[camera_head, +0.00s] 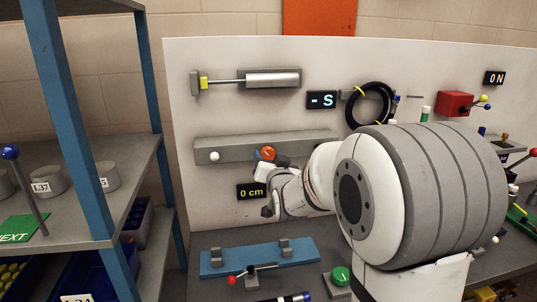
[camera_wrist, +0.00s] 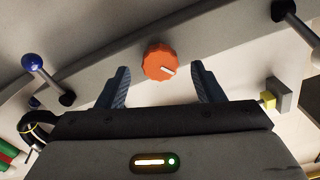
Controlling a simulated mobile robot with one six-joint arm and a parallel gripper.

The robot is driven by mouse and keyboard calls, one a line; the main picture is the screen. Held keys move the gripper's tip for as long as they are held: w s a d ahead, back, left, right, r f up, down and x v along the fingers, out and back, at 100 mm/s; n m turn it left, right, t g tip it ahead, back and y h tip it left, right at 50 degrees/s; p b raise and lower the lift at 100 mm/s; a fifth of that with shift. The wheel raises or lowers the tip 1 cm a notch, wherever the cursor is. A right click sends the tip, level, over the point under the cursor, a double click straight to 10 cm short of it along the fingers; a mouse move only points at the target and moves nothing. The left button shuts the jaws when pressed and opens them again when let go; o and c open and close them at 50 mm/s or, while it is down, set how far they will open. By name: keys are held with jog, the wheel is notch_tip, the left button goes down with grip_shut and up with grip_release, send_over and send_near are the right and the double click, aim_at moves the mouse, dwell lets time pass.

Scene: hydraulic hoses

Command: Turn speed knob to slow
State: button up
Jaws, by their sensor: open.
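The round orange speed knob (camera_wrist: 158,60) shows near the middle of the wrist view, with a ridged rim. In the head view the knob (camera_head: 267,153) sits on the front of a long grey bar (camera_head: 225,150) on the white panel. My gripper (camera_wrist: 160,68) is open, with one blue-grey finger on each side of the knob and a visible gap on both sides. I cannot tell whether the fingertips reach the knob's depth. In the head view my wrist hides part of the bar's surroundings.
A display reading "0 cm" (camera_head: 251,191) is below the bar, and one reading "- S" (camera_head: 321,100) is above it. A cylinder (camera_head: 272,79) and a coiled black hose (camera_head: 354,108) hang higher up. A blue plate (camera_head: 225,263) lies on the bench below. A shelf (camera_head: 130,165) stands at left.

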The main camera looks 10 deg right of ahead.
jog(key=shift+w, duration=1.05)
jog(key=shift+c, duration=0.5)
jog(key=c, duration=0.9)
